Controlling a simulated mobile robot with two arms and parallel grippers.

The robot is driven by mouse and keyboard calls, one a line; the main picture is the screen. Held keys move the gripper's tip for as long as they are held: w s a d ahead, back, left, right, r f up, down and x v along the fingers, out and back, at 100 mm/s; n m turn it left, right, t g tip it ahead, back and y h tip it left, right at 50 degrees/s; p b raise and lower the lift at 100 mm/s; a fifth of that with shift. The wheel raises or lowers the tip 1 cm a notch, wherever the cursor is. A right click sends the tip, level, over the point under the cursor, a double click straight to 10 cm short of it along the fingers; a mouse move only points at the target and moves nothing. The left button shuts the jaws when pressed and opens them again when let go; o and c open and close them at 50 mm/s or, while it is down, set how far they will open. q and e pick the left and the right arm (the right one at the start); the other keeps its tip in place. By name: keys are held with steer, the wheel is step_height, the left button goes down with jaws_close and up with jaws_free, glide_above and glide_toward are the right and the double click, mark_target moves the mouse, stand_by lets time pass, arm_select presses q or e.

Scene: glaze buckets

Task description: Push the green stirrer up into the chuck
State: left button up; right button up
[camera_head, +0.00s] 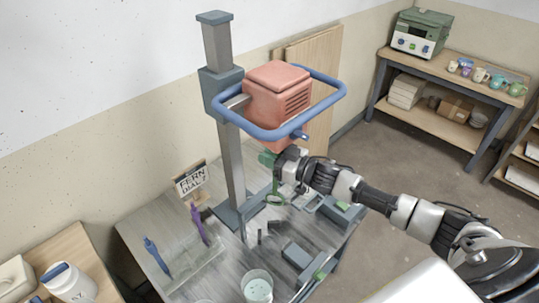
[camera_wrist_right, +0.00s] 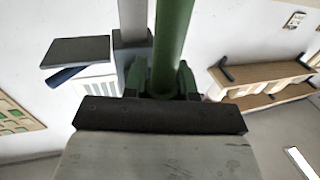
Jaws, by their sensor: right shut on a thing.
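The green stirrer (camera_wrist_right: 174,45) shows in the right wrist view as a thick, near-upright shaft. My right gripper (camera_wrist_right: 162,82) is shut on it, with a finger on each side. In the head view, my right gripper (camera_head: 273,161) is just under the red motor head (camera_head: 277,97) of the stand mixer, and a green loop (camera_head: 274,198), apparently the stirrer's lower end, hangs below it. The chuck is hidden under the motor head and blue guard ring (camera_head: 328,109), so I cannot tell whether the stirrer touches it. My left gripper is not in view.
The mixer's grey column (camera_head: 232,165) stands on the grey workbench (camera_head: 150,222). A glaze bucket (camera_head: 257,287) is at the front. A sign (camera_head: 190,181) reads "FERN DIAL 2".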

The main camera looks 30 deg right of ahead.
steer(key=o, duration=1)
steer(key=shift+s+d+f, duration=0.1)
steer(key=shift+s+d, duration=0.1)
steer(key=shift+s, duration=0.1)
steer(key=b+v, duration=0.4)
steer(key=v, duration=0.6)
